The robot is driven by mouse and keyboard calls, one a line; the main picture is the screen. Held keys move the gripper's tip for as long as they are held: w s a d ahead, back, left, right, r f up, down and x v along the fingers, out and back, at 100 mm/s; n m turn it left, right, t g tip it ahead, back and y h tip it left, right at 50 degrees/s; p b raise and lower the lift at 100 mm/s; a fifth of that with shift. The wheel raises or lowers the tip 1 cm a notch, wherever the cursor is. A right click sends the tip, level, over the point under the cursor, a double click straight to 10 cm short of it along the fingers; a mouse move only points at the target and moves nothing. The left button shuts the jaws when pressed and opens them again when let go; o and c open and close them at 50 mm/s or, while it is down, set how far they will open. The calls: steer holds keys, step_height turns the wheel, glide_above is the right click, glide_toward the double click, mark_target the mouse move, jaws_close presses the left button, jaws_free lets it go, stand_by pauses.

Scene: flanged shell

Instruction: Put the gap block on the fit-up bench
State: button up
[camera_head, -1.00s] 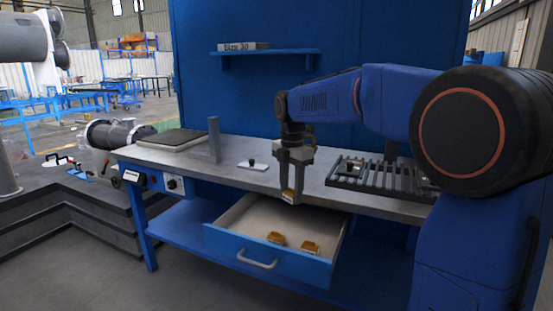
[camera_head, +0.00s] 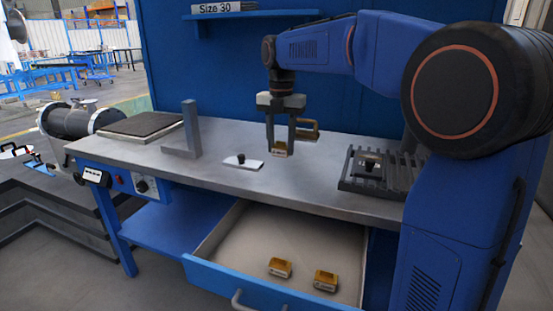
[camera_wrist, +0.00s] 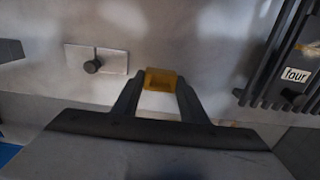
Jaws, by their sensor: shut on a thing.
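My gripper (camera_head: 281,146) is shut on a small yellow gap block (camera_head: 280,150), held between the fingertips over the middle of the grey fit-up bench (camera_head: 222,178). In the wrist view the yellow block (camera_wrist: 160,79) shows between the two dark fingers. Whether it touches the bench top or hangs just above it, I cannot tell. Two more yellow blocks, one on the left (camera_head: 280,267) and one on the right (camera_head: 325,280), lie in the open drawer (camera_head: 230,268).
A white plate with a black knob (camera_head: 241,162) lies left of my gripper. A grey upright bracket (camera_head: 190,130) and a dark flat slab (camera_head: 142,125) stand further left. A slatted dark rack (camera_head: 352,182) is on the right. The drawer juts out below the bench front.

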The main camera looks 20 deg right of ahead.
steer(key=shift+f, duration=2.8)
steer(key=shift+f, duration=0.1)
steer(key=o, duration=1.4)
steer(key=shift+c, duration=0.2)
step_height(320, 180, up, 12)
steer(key=shift+r, duration=0.1)
